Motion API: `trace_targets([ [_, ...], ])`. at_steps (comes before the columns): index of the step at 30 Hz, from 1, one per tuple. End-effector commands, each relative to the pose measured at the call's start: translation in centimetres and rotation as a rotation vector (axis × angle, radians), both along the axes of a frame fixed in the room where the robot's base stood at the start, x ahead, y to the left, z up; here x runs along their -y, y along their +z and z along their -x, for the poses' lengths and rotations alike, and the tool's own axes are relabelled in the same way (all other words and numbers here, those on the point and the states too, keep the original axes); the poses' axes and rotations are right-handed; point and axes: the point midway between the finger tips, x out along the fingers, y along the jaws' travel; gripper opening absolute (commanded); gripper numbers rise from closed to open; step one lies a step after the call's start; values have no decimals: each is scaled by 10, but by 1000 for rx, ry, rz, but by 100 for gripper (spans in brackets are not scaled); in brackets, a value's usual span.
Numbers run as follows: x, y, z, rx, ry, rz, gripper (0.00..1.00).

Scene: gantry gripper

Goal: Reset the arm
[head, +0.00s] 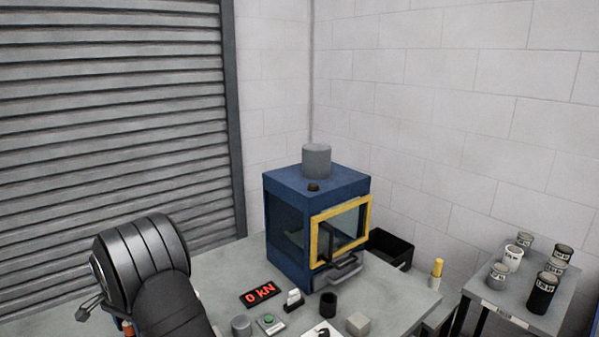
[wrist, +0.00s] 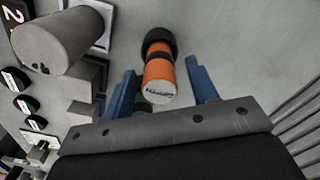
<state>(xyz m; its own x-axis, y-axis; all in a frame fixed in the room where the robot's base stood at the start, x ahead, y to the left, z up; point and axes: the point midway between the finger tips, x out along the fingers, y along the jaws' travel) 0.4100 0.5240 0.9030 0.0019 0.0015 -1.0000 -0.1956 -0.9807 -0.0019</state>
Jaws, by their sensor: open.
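My gripper (wrist: 161,68) shows in the wrist view with its two blue fingers spread apart. An orange cylinder with black bands (wrist: 159,72) and a pale labelled end lies between the fingers in the picture, with a gap on each side. I cannot tell its exact depth relative to the fingertips. In the head view my dark arm (head: 145,262) is bent at the lower left. A small orange piece (head: 127,327) shows beside it at the bottom edge. The gripper itself cannot be made out in the head view.
A blue press cabinet with a yellow-framed door (head: 317,240) stands on the grey table (head: 222,268). A red "0 kN" display (head: 260,294), a black cup (head: 328,304) and a grey block (head: 358,324) are in front. Several cans stand on a side table (head: 512,315) at right.

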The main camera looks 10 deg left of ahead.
Motion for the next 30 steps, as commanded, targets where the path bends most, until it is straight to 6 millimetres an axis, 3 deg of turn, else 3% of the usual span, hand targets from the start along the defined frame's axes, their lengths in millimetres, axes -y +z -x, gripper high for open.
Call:
trace_targets([
  [6, 0, 20, 0, 0, 0, 1, 53],
  [17, 1, 23, 0, -1, 0, 2, 53],
  [23, 1, 13, 1, -3, 0, 4, 53],
  [29, 1, -21, 1, -4, 0, 4, 53],
  [30, 0, -5, 0, 2, 0, -3, 53],
])
